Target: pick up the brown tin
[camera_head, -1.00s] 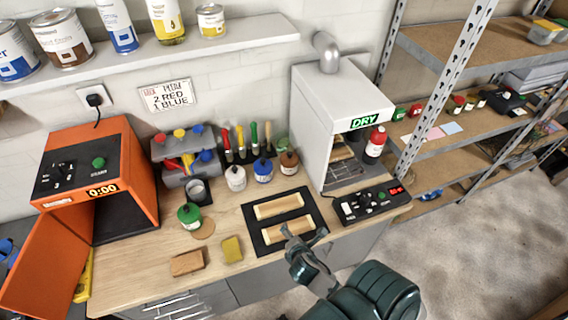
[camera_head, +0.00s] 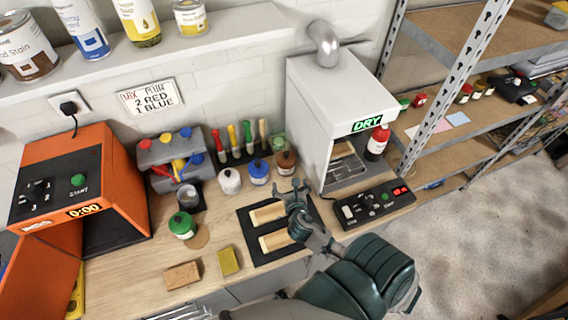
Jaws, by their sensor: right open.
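A small brown tin (camera_head: 286,163) with a dark top stands upright at the back of the wooden workbench, right of a blue tin (camera_head: 259,172) and a white tin (camera_head: 230,181). My right gripper (camera_head: 298,188) is open and empty, with its fingers pointing towards the back of the bench. It is just in front of the brown tin in the picture, above the dark mat; a small gap shows between them. My left gripper is out of view.
A dark mat with two wooden pieces (camera_head: 268,213) lies below my right gripper. The grey DRY box (camera_head: 335,110) and a black control panel (camera_head: 375,205) stand to the right.

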